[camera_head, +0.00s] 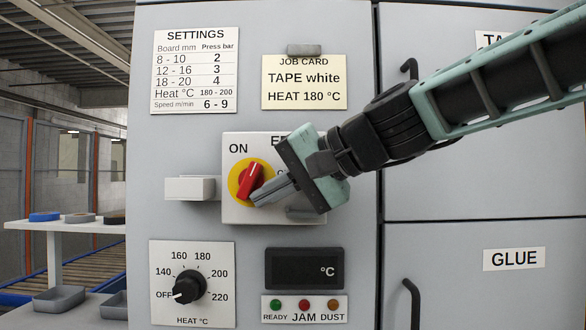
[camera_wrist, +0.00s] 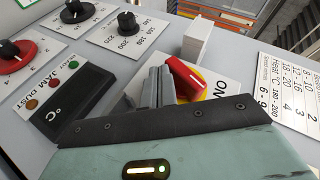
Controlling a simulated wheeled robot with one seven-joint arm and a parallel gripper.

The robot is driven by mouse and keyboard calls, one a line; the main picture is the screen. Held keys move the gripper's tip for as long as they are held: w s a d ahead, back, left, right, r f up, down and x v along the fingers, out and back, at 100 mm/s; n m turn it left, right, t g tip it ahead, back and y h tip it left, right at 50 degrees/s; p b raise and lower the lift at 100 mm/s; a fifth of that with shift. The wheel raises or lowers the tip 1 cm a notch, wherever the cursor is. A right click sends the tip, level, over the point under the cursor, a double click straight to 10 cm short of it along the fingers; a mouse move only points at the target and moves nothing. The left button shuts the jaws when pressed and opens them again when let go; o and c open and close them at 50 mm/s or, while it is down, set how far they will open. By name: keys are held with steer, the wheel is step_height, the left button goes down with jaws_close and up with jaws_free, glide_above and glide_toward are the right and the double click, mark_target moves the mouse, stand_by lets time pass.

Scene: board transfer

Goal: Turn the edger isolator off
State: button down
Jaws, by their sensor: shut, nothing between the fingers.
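The edger isolator is a red handle (camera_head: 250,181) on a yellow disc (camera_head: 235,183), set in a light grey box (camera_head: 232,214) on the cabinet front. The handle stands near upright, its top leaning a little right. "ON" is printed at upper left; the label and the right-hand marking are mostly hidden by my gripper. My gripper (camera_head: 262,196) is shut and empty, its fingertips at the lower right of the handle. In the wrist view the closed fingers (camera_wrist: 158,86) lie right beside the red handle (camera_wrist: 187,78); whether they touch it I cannot tell.
A pale block (camera_head: 190,188) juts out left of the isolator box. Below are the black heat knob (camera_head: 188,287), pointing near OFF, a dark °C display (camera_head: 304,268) and small lamps (camera_head: 304,304). A metal handle (camera_head: 410,300) sticks out at lower right. A shelf (camera_head: 75,226) stands left.

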steer(key=b+v, duration=0.1)
steer(key=v, duration=1.6)
steer(key=shift+d+r, duration=0.15)
steer(key=shift+d, duration=0.05)
steer(key=shift+s, duration=0.1)
